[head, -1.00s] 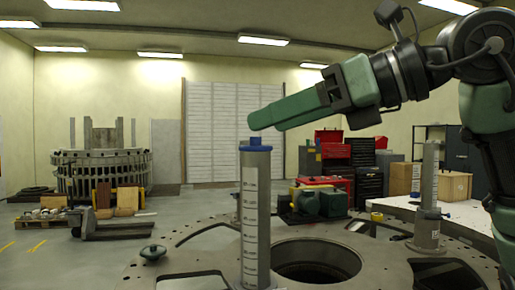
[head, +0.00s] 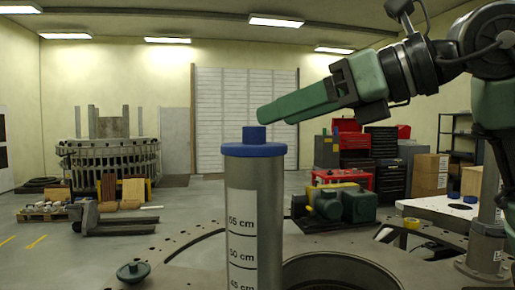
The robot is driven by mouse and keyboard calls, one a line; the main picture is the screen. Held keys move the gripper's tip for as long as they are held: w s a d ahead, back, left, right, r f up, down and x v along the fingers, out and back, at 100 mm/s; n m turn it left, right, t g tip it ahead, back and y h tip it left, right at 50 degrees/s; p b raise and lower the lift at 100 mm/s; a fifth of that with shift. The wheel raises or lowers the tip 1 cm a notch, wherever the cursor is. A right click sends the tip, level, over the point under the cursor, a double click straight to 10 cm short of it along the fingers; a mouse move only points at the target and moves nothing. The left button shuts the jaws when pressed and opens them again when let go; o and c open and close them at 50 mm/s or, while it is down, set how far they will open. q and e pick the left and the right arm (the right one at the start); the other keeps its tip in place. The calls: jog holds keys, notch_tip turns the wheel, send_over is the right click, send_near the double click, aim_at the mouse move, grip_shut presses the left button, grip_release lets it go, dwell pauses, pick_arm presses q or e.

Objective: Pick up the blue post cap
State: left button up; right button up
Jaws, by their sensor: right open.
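The blue post cap (head: 254,143) sits on top of a grey upright post (head: 254,205) with a printed centimetre scale. It has a wide flat rim and a small round knob in the middle. My right gripper (head: 264,115) reaches in from the right. Its green fingertips are just above the knob, slightly to its right in the picture. Its fingers overlap in this side-on view, so the gap between them is hidden, and it holds nothing that I can see. My left gripper is not in view.
The post rises from a large grey turret plate (head: 190,245) with a round central opening (head: 335,275). A second grey post (head: 487,220) stands at the right. A dark green knobbed part (head: 133,271) lies on the plate at left. Toolboxes and machinery stand farther back.

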aim_at(254, 128)
jog(key=shift+w+a+f+p, duration=0.15)
jog(key=shift+a+p, duration=0.25)
jog(key=shift+a, duration=0.5)
jog(key=x, duration=0.1)
jog(key=p+x, duration=0.1)
jog(key=x, duration=0.1)
jog(key=p+x, duration=0.1)
jog(key=shift+w+f, duration=0.4)
jog(key=shift+w, duration=0.05)
jog(key=shift+f, duration=0.1)
jog(key=shift+s, duration=0.15)
grip_shut()
